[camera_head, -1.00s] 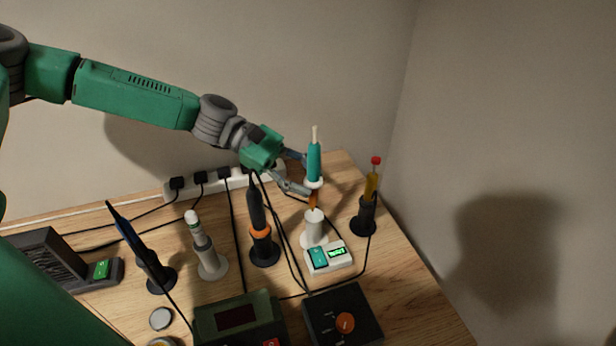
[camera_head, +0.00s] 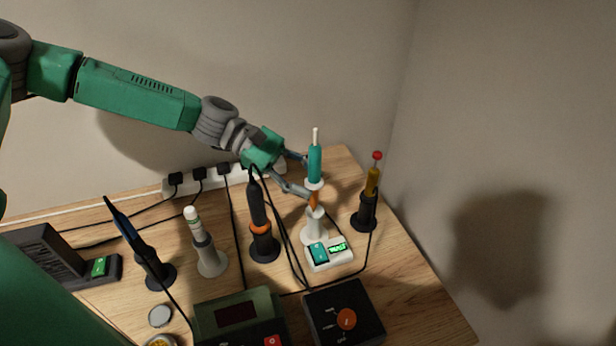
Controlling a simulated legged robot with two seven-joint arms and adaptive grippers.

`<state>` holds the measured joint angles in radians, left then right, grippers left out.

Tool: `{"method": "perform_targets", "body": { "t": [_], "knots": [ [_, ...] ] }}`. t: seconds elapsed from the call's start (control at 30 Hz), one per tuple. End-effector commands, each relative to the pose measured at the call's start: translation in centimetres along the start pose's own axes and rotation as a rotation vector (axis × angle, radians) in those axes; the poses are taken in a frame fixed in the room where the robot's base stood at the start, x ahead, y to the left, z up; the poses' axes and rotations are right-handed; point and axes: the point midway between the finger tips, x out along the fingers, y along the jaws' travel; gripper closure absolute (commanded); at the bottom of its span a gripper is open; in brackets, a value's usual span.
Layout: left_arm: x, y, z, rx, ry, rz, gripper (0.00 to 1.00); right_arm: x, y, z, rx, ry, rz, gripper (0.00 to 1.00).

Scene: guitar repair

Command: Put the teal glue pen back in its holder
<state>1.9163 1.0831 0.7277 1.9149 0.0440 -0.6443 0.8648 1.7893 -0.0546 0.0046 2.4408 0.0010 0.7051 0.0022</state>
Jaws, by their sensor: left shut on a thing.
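The teal glue pen (camera_head: 315,163) is upright, with a white tip at the top and an orange lower part. My left gripper (camera_head: 306,174) is shut on it from the left. The pen's lower end is at the mouth of the white holder (camera_head: 313,232); I cannot tell how far inside it is. The holder stands on a white base with a teal switch and a green display (camera_head: 337,247). My right gripper is not in view.
A yellow tool with a red ball (camera_head: 372,182) stands in a black holder to the right. A black-and-orange iron (camera_head: 258,215) stands close on the left. A white tool (camera_head: 200,240) and a blue tool (camera_head: 135,240) stand farther left. Control boxes (camera_head: 345,315) are in front. Cables cross between them.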

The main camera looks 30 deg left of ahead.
Motion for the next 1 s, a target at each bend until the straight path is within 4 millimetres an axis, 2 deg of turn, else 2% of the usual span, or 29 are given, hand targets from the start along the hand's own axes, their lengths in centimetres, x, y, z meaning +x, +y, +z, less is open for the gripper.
{"method": "perform_targets", "body": {
  "t": [0.43,1.0],
  "knots": [
    [1.3,-0.6,-1.9,-0.001,0.001,-0.001,1.00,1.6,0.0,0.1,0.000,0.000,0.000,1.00],
    [1.5,-0.8,-2.5,0.000,0.001,0.000,1.00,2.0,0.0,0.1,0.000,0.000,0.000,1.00]
  ]
}}
